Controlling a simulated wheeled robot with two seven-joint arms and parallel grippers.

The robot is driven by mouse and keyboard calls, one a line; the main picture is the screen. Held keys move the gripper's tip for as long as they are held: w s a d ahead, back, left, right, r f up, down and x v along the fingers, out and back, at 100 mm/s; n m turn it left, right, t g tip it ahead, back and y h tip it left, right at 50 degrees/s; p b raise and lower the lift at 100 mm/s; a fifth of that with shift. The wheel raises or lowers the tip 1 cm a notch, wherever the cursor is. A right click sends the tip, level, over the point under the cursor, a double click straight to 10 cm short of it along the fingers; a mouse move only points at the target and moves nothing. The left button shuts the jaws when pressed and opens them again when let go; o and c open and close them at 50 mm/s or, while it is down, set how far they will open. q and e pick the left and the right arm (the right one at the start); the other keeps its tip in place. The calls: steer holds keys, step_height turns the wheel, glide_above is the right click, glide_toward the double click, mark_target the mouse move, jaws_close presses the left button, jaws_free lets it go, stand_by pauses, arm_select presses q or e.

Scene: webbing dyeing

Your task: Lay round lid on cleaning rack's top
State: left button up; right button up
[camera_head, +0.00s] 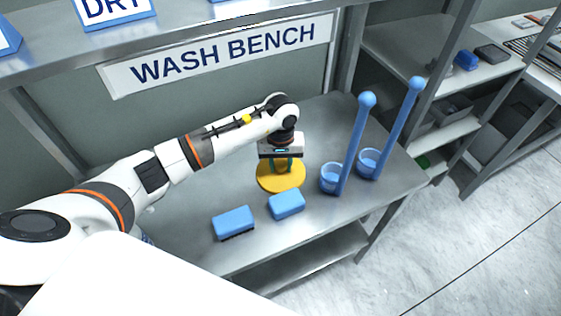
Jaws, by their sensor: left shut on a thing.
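The yellow round lid (266,180) is at the middle of the metal wash bench, lying flat. My left gripper (284,167) points down over its centre and is shut on it. The jaws hide part of the lid's middle, and I cannot tell whether its underside touches the bench. I cannot pick out a cleaning rack for certain. My right gripper is not in view.
Two blue brushes (234,222) (287,204) lie in front of the lid. Two blue long-handled ladles (331,178) (370,163) stand to its right. A metal shelf (180,30) with signs hangs above the bench (200,252). Shelving (400,48) stands at the far right.

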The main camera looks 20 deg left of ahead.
arm_select(q)
steer(key=shift+f, duration=0.15)
steer(key=o, duration=1)
